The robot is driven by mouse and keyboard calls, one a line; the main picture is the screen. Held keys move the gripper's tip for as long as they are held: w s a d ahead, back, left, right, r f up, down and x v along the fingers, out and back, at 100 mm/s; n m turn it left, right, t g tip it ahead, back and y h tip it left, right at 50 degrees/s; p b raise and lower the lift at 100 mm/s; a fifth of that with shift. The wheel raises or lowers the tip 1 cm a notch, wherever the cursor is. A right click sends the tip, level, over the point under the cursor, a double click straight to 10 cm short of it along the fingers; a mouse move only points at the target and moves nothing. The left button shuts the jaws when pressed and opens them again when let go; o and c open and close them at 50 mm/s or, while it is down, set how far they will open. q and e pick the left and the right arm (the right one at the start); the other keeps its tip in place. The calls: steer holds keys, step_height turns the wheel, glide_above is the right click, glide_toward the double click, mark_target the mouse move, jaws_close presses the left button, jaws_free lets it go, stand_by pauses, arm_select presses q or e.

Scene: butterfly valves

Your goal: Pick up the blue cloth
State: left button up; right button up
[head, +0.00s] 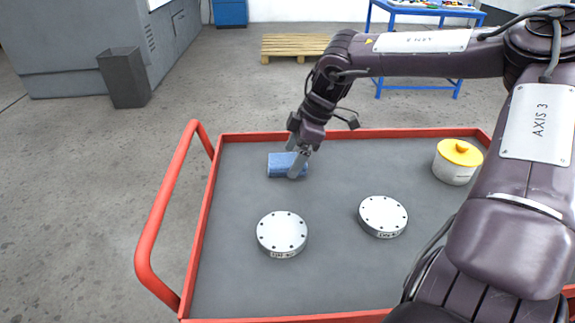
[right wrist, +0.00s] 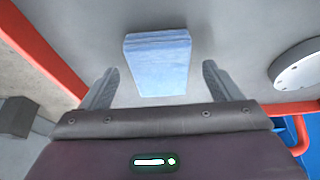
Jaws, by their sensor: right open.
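The blue cloth (head: 281,167) is a small folded block lying on the grey cart top near its far edge. In the right wrist view the cloth (right wrist: 157,62) lies ahead of my fingers, about midway between them. My right gripper (head: 297,163) is above the cloth with its fingers pointing down, and one finger covers part of the cloth's right side. In the right wrist view my right gripper (right wrist: 158,88) has its two fingers wide apart with nothing held. I cannot tell the exact height over the cloth. My left gripper is not in view.
The cart (head: 330,294) has a raised red rim and a red handle (head: 160,215) at left. Two round metal flanges, one left (head: 282,232) and one right (head: 383,215), lie nearer. The cart's left part is clear.

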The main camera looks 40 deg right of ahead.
mark_target(292, 160)
steer(key=shift+w+a+f, duration=0.2)
steer(key=shift+f, duration=0.4)
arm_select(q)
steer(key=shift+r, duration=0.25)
arm_select(e)
steer(key=shift+r, duration=0.1)
steer(key=c, duration=1.1)
